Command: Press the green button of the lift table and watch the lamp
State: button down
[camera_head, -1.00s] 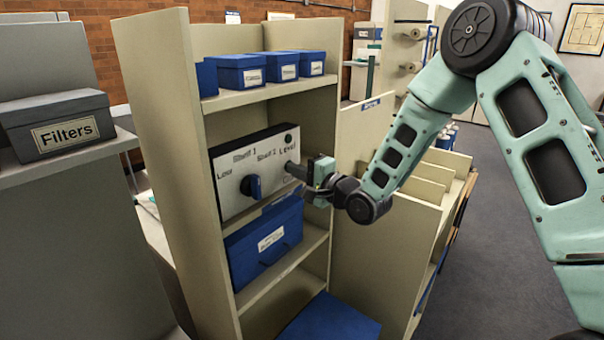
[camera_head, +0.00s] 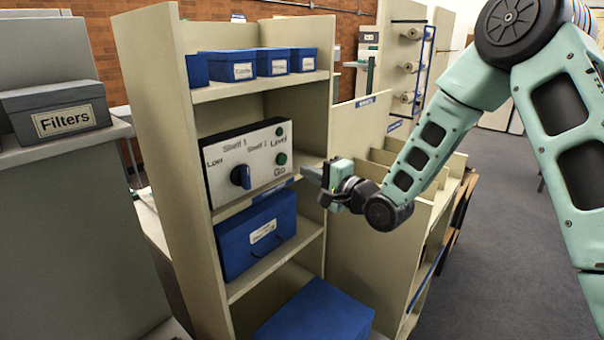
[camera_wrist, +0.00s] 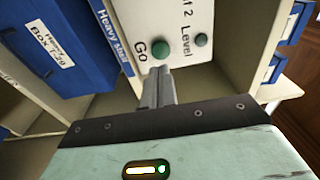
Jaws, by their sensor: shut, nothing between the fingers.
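My gripper (camera_head: 308,172) is shut and empty, right of the panel with a gap to the button. In the wrist view its fingertips (camera_wrist: 159,74) point just below the button.
A blue box (camera_head: 257,235) stands on the shelf below the panel, and several small blue boxes (camera_head: 272,62) stand above. A large blue box (camera_head: 317,310) is at the bottom. Beige dividers (camera_head: 410,165) stand right of the rack, near my arm. Grey floor is open at the right.

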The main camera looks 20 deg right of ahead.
jog(key=b+v, duration=0.1)
jog(key=v, duration=0.5)
dwell(0.4)
jog(key=s+a+f+n+g+h, duration=0.3)
jog(key=s+a+f+n+g, duration=0.2)
jog(key=s+a+n+g, duration=0.35)
jog(key=s+n+g+h, duration=0.5)
jog(key=s+n, duration=0.6)
jog(key=s, duration=1.4)
jog(key=shift+s+r+g, duration=0.3)
jog(key=shift+r+g, duration=0.1)
jog(key=shift+g, duration=0.85)
